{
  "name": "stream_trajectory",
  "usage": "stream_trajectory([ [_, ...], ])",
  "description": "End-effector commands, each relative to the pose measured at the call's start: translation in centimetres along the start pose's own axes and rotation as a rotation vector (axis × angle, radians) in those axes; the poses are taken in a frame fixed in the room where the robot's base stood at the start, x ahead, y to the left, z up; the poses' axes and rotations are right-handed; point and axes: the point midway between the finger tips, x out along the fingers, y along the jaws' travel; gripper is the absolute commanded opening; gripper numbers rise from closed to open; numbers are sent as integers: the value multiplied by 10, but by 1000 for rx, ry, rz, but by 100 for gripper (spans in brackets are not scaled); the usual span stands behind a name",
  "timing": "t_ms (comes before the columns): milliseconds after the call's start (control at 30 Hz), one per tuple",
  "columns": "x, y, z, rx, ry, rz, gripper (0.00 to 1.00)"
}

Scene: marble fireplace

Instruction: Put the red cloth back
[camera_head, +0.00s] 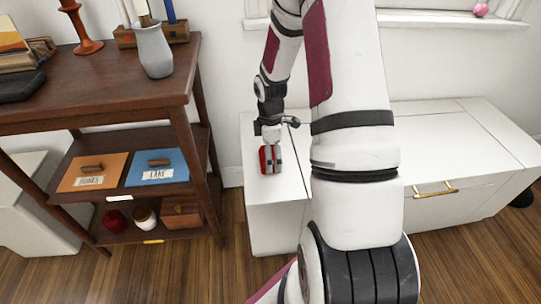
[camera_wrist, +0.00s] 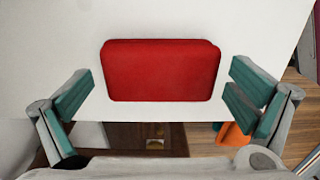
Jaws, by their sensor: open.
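The red cloth (camera_wrist: 160,70) looks like a neat folded block with rounded corners. It lies on the white top of a low cabinet (camera_head: 294,180), close to the edge. My gripper (camera_head: 271,158) points down over it. In the wrist view my gripper (camera_wrist: 158,103) is open, with one teal-padded finger to the left of the cloth and one to the right, and gaps on both sides. In the head view the fingers partly hide the cloth (camera_head: 263,160), and I cannot tell their exact height above it.
A dark wooden shelf (camera_head: 120,110) stands left of the cabinet. Its middle level holds an orange folder (camera_head: 92,176) and a blue one (camera_head: 157,173) labelled "LAKE". Red and white jars and a wooden box (camera_head: 182,212) sit below. A grey vase (camera_head: 155,50) stands on top.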

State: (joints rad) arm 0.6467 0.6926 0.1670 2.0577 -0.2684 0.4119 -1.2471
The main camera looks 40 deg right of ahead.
Motion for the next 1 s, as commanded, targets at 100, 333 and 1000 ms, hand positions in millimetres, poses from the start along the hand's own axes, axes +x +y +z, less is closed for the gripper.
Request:
stream_trajectory([
  [100,-27,1,0,1,1,4,100],
  [333,-75,1,0,-1,0,4,100],
  [1000,-207,-56,-29,198,-69,34,100],
])
